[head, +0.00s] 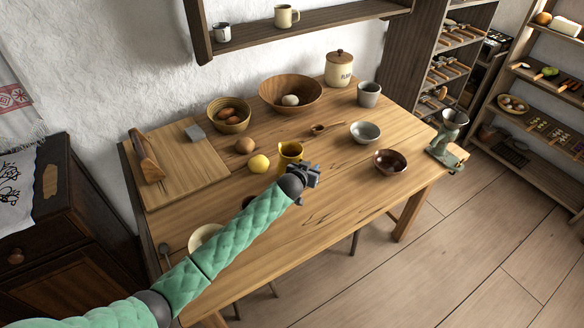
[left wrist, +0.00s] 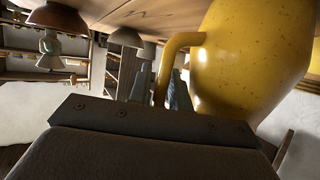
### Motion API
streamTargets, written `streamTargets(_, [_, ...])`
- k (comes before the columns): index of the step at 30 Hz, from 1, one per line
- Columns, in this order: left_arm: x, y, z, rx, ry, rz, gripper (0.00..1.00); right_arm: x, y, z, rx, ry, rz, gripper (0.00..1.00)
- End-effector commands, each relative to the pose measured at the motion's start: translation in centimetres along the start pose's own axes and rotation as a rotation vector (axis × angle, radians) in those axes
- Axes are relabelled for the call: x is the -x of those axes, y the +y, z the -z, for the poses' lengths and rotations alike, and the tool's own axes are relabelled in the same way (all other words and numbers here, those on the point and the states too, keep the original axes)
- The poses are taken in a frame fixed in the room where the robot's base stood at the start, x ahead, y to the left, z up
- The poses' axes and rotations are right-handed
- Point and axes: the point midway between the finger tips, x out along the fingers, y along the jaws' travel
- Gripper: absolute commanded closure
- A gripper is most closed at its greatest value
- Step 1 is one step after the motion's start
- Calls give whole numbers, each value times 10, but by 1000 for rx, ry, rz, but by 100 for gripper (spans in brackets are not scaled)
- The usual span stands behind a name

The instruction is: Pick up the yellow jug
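The yellow jug (head: 289,153) stands on the wooden table, partly hidden behind my left gripper (head: 311,174) in the head view. In the left wrist view the glossy yellow body of the jug (left wrist: 250,60) fills the upper right, with its curved handle (left wrist: 168,66) reaching toward the fingers. My left gripper's fingers (left wrist: 160,92) look apart, with the handle at or between them. I cannot tell whether they touch it. My right gripper is in neither view.
A lemon (head: 259,163) and a brown round item (head: 245,146) lie left of the jug. A wooden spoon (head: 322,128), a grey bowl (head: 365,132) and a brown bowl (head: 390,161) are to the right. The table's front right is clear.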

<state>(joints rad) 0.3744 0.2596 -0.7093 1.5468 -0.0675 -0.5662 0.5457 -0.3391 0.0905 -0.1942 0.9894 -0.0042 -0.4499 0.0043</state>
Motion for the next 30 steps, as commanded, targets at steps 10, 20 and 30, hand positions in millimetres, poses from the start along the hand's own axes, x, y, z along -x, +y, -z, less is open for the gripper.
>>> streamTargets(10, [0, 0, 0, 0, 0, 0, 100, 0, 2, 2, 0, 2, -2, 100])
streamTargets(20, [0, 0, 0, 0, 0, 0, 100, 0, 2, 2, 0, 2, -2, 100])
streamTargets(30, [0, 0, 1, 0, 1, 0, 100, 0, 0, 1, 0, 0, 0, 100])
